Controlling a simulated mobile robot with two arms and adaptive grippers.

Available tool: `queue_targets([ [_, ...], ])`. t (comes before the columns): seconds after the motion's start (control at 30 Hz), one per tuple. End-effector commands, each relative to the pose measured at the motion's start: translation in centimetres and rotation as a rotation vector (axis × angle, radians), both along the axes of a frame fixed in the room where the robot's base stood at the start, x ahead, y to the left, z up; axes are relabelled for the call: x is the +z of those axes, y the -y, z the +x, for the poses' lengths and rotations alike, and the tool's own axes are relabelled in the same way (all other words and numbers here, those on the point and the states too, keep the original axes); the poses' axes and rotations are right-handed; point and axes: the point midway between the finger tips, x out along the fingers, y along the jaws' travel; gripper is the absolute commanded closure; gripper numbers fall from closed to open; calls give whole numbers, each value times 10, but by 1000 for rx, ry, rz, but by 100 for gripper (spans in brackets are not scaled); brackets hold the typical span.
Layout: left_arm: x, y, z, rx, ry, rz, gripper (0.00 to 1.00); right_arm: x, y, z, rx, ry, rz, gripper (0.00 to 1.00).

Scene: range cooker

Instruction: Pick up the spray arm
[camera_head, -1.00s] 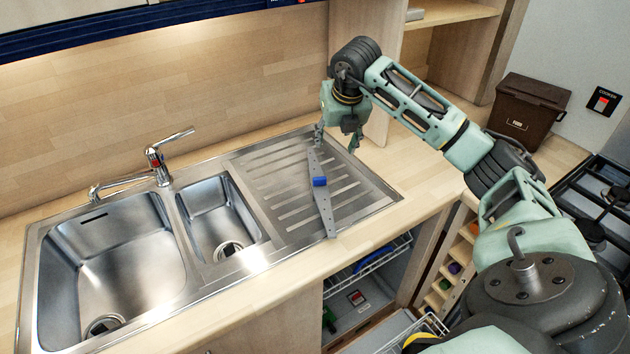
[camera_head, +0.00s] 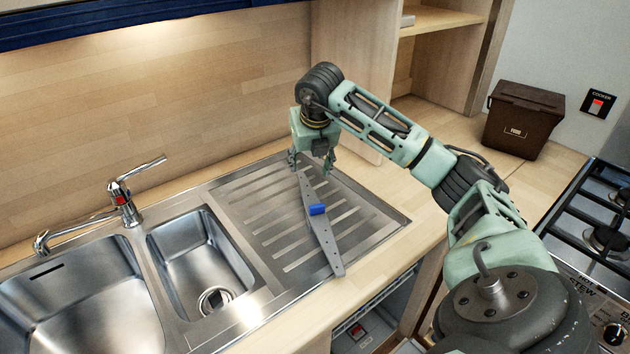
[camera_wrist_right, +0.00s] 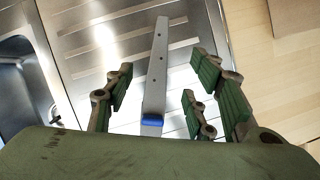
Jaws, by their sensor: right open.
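The spray arm (camera_head: 323,232) is a long flat grey bar with a blue hub at its middle. It lies on the ribbed metal drainboard, its near end close to the front edge. My right gripper (camera_head: 312,168) is open at the far end of the spray arm, pointing down. In the right wrist view the spray arm (camera_wrist_right: 155,75) runs between the open green-padded fingers (camera_wrist_right: 160,95), and no finger clearly touches it. The blue hub (camera_wrist_right: 152,119) is partly cut off by the gripper body. My left gripper is not in view.
The drainboard (camera_head: 262,208) adjoins a small basin (camera_head: 205,255) and a larger basin (camera_head: 80,300) with a tap (camera_head: 122,200) behind. A brown food bin (camera_head: 522,120) stands on the right counter beside the hob (camera_head: 600,215). An open cabinet lies below the front edge.

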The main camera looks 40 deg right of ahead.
Motion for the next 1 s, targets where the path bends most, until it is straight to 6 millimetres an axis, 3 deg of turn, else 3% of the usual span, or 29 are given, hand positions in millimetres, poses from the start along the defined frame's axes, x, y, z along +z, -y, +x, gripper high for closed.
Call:
queue_targets([
  [0.03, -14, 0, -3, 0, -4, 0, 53, -14, 0, 0, 0, 0, 0, 50],
  [0.23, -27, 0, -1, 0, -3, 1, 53, -28, 0, 0, 0, 0, 0, 50],
  [0.57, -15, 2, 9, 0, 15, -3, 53, -55, 5, 10, 0, -4, 2, 50],
  [0.73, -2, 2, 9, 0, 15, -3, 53, -79, 9, 16, 0, -4, 2, 50],
  [1.0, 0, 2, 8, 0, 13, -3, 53, -99, 13, 24, 1, 1, -1, 50],
])
